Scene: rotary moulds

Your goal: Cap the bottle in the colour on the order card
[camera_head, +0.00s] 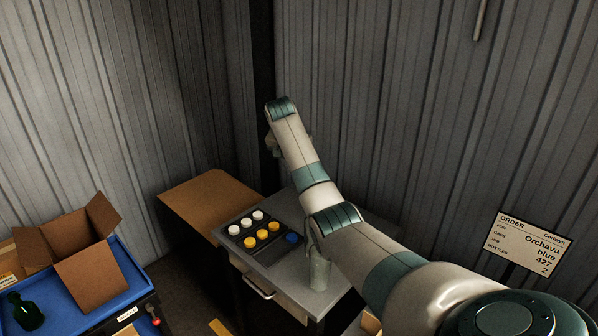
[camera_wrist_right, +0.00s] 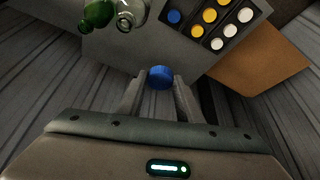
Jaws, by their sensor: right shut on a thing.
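The order card (camera_head: 528,247) at the right reads "Orchava", "blue", "427" and "2". My right gripper (camera_wrist_right: 160,84) is shut on a blue cap (camera_wrist_right: 160,77), held between its fingertips in the wrist view. The cap tray (camera_head: 268,258) holds white, yellow and one blue cap (camera_head: 292,238). In the head view my right arm hides these two bottles and the gripper cannot be made out. My left gripper is not in view.
The tray lies on a grey table (camera_head: 290,210) beside a brown board (camera_head: 205,200). At the left, a blue-topped cart (camera_head: 125,280) carries an open cardboard box (camera_head: 88,268) and another dark green bottle (camera_head: 24,312). Corrugated walls close in behind.

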